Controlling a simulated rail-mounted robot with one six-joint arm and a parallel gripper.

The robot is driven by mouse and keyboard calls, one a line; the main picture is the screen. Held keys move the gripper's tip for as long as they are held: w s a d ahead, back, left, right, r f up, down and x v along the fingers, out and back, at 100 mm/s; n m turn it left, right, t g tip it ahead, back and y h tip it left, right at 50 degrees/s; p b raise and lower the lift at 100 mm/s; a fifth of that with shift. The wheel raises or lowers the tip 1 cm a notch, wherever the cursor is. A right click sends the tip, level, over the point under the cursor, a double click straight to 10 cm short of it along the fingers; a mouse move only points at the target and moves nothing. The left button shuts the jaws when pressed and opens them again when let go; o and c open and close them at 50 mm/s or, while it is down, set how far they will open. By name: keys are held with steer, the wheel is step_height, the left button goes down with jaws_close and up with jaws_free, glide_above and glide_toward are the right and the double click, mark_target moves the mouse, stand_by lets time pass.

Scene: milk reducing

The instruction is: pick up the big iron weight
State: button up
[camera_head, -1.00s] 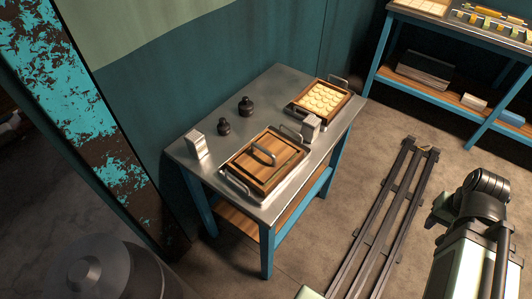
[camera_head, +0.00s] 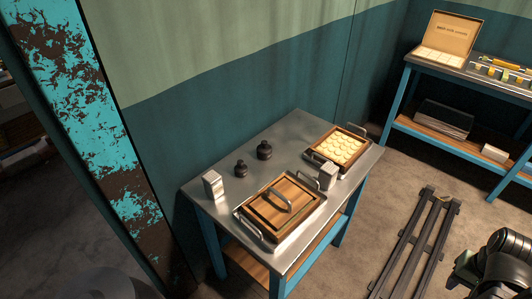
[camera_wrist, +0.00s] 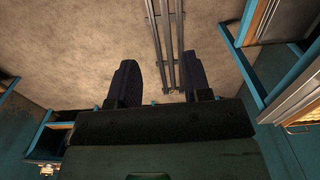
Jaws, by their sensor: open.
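Two black iron weights stand upright near the back edge of a metal-topped table (camera_head: 300,130) in the head view. The big iron weight (camera_head: 264,151) is the right, larger one; the small iron weight (camera_head: 241,169) stands to its left, apart from it. Neither shows in the wrist view. My gripper (camera_wrist: 160,88) is open in the wrist view, its two dark fingers wide apart with only floor and rails beyond. In the head view only part of my arm shows at the lower right, far from the weights.
On the same table are a wooden-lidded tray (camera_head: 282,208), a tray of pale round pieces (camera_head: 337,149) and two metal blocks (camera_head: 213,185) (camera_head: 328,176). Floor rails (camera_head: 418,240) run right of the table. A second table (camera_head: 409,92) stands at the back right.

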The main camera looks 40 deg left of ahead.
stand_by(0.3)
steer(key=o, duration=1)
steer(key=shift+c, duration=0.2)
